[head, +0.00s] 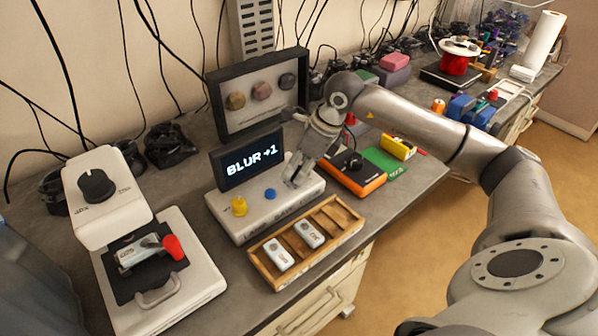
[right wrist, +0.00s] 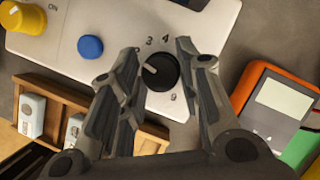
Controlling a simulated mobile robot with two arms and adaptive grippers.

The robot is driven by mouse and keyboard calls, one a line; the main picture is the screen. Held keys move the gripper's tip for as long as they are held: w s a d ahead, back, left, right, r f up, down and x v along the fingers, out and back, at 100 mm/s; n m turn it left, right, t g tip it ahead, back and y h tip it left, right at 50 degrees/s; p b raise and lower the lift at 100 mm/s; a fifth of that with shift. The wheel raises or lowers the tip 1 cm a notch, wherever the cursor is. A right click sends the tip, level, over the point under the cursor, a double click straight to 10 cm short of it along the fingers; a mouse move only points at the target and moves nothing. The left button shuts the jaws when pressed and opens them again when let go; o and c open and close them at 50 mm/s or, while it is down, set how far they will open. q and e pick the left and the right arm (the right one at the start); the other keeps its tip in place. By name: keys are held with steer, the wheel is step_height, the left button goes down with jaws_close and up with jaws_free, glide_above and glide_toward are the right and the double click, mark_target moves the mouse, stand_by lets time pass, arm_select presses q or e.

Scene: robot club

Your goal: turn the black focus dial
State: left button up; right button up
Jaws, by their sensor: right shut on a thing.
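The black focus dial (right wrist: 160,72), with a light pointer line, sits on the white console between printed numbers, 3 and 4 readable beside it. My right gripper (right wrist: 158,62) has one finger on each side of the dial and is shut on it. In the head view my right gripper (head: 297,180) reaches down onto the right end of the console (head: 262,217), hiding the dial. The screen (head: 248,158) behind the console reads "BLUR +1". My left gripper is not in view.
A yellow knob (head: 239,206) and a blue button (head: 270,194) are on the console. A wooden tray (head: 333,233) with white slides is in front. An orange-edged device (head: 352,175) is close right. A white machine (head: 107,191) with another black dial (head: 96,186) stands left.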

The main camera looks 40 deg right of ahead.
steer(key=m+h+b, duration=0.1)
steer(key=m+b, duration=0.1)
steer(key=m, duration=0.1)
steer(key=shift+a+t, duration=0.1)
steer(key=shift+t, duration=0.3)
steer(key=shift+m+h+b, duration=0.65)
steer(key=shift+m+h, duration=0.05)
steer(key=shift+m, duration=0.9)
steer(key=o, duration=1)
